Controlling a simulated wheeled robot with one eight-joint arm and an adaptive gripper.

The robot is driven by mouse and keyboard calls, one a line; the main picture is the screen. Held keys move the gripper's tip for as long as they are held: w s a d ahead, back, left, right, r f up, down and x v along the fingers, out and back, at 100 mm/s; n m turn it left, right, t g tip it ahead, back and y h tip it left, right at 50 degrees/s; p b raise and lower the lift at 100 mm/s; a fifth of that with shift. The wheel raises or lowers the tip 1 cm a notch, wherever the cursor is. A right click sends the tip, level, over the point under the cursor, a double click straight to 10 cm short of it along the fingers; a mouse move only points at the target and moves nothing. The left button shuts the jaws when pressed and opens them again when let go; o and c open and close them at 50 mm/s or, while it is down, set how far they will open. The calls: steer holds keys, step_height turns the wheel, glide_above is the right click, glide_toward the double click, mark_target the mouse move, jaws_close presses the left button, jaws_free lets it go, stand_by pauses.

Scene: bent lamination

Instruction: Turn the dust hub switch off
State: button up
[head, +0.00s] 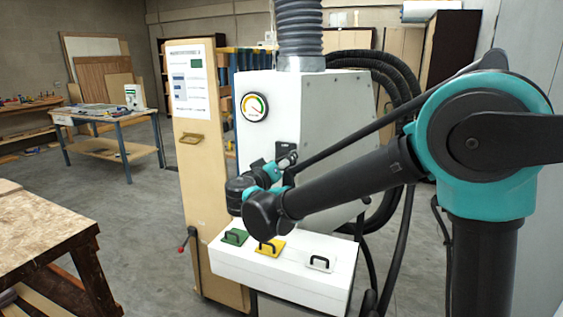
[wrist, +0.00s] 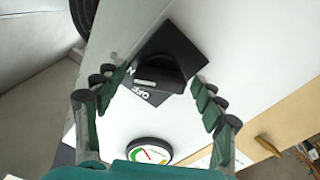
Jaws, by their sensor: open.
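The dust hub (head: 330,110) is a white cabinet with a round gauge and a dark switch (head: 281,149) on its front, partly hidden by my arm in the head view. In the wrist view the switch is a black rotary knob (wrist: 162,72) on a black plate. White lettering reads OFF beside it, with part of another word ending in N. A pale mark shows on the knob; which setting it points to I cannot tell. My gripper (wrist: 155,84) is open, its fingers on either side of the knob with gaps visible. I see no clear contact.
The gauge (head: 254,107) is above the switch. A white ledge (head: 285,275) with green, yellow and white handled pieces juts out below my arm. A wooden panel (head: 192,200) with a handle stands left of the hub. Black hoses (head: 395,80) run on its right.

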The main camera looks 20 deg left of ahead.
steer(key=c, duration=1.2)
steer(key=shift+o, duration=0.2)
steer(key=shift+n, duration=0.3)
steer(key=n, duration=1.1)
steer(key=shift+a, duration=0.1)
steer(key=o, duration=1.2)
steer(key=shift+c, duration=0.2)
